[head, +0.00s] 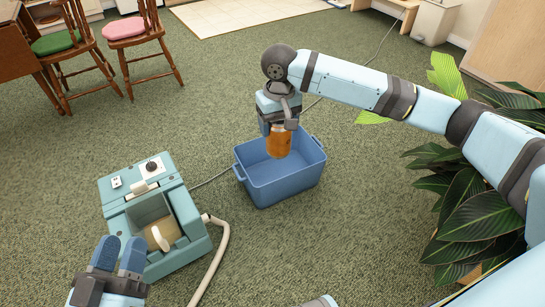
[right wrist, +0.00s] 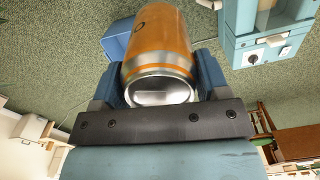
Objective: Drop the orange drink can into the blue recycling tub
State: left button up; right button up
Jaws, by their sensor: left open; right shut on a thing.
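The orange drink can (head: 279,142) is held in my right gripper (head: 279,128), above the blue recycling tub (head: 285,184). In the right wrist view the can (right wrist: 158,45) sits between the two fingers of the gripper (right wrist: 160,85), its silver end toward the camera. The tub stands on the carpet, open at the top, and its visible inside looks empty. A corner of the tub (right wrist: 117,40) shows behind the can in the right wrist view. My left gripper (head: 118,254) is open and empty at the lower left of the head view.
A teal machine (head: 185,222) with a pale hose (head: 222,250) stands left of the tub. A leafy plant (head: 468,215) is at the right, beneath my right arm. Wooden chairs (head: 140,40) stand at the upper left. Carpet around the tub is mostly free; a thin cord runs behind it.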

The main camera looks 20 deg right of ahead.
aim_at(282, 175)
jog(key=i+l+u, duration=0.1)
jog(key=i+l, duration=0.45)
jog(key=l, duration=0.15)
jog(key=i+l+u, duration=0.15)
jog(key=i+l, duration=0.15)
jog(key=i+l+u, duration=0.1)
jog(key=i+l, duration=0.15)
jog(key=l, duration=0.2)
jog(key=i+l, duration=0.25)
jog(key=l, duration=0.15)
jog(key=j+u, duration=0.05)
